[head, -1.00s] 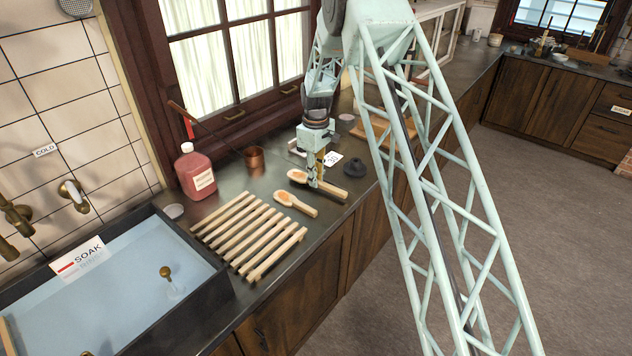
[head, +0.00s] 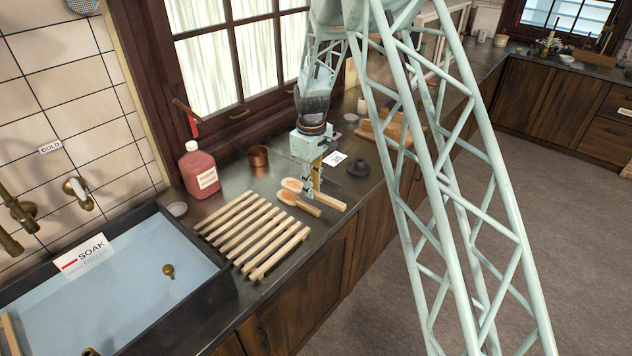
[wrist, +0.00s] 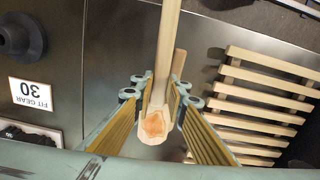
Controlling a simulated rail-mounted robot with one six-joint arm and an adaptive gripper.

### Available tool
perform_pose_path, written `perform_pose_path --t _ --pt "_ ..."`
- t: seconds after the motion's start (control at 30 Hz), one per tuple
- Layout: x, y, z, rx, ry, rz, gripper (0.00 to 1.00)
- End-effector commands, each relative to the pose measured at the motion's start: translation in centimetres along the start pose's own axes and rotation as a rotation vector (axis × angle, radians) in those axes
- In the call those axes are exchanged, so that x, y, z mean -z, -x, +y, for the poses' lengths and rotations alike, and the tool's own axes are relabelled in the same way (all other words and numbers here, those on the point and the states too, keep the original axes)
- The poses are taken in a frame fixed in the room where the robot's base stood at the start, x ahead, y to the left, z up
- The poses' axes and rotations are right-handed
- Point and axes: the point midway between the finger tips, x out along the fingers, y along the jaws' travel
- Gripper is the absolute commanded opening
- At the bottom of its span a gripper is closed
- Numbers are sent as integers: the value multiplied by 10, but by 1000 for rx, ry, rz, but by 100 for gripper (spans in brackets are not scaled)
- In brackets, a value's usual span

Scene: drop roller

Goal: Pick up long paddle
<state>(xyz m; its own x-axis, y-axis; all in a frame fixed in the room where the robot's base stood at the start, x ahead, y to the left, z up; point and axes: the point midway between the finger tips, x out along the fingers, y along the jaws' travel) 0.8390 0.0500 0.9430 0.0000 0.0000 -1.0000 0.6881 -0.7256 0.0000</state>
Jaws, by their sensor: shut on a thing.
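The long paddle (head: 331,202) is pale wood with an orange-tinted face on its rounded head. My gripper (head: 311,193) points down and is shut on it near the head. In the wrist view, the fingers of my gripper (wrist: 161,100) flank the long paddle (wrist: 165,55), its head toward the bottom of the picture and its handle running up out of frame. A shorter paddle (head: 303,206) lies close beside it on the counter, partly hidden behind it in the wrist view. I cannot tell whether the long paddle clears the counter.
A slatted wooden rack (head: 255,235) lies left of the paddles, before a sink (head: 205,300) of water marked SOAK. A red bottle (head: 199,170), copper cup (head: 258,158), dark round knob-like piece (head: 358,168) and a card reading 30 (head: 336,160) stand around. The counter's front edge is close.

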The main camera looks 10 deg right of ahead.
Motion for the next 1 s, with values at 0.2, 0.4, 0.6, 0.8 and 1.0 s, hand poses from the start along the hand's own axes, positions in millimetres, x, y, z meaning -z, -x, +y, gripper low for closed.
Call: perform_pose_path --t 0.2,0.4,0.6,0.8,1.0 --pt "-11 4 -33 0 1 0 2" --pt "-17 5 -49 0 0 0 2" --pt "-19 6 -55 0 0 0 2" --pt "-19 6 -55 0 -1 0 2" --pt "-19 6 -55 0 0 0 2"
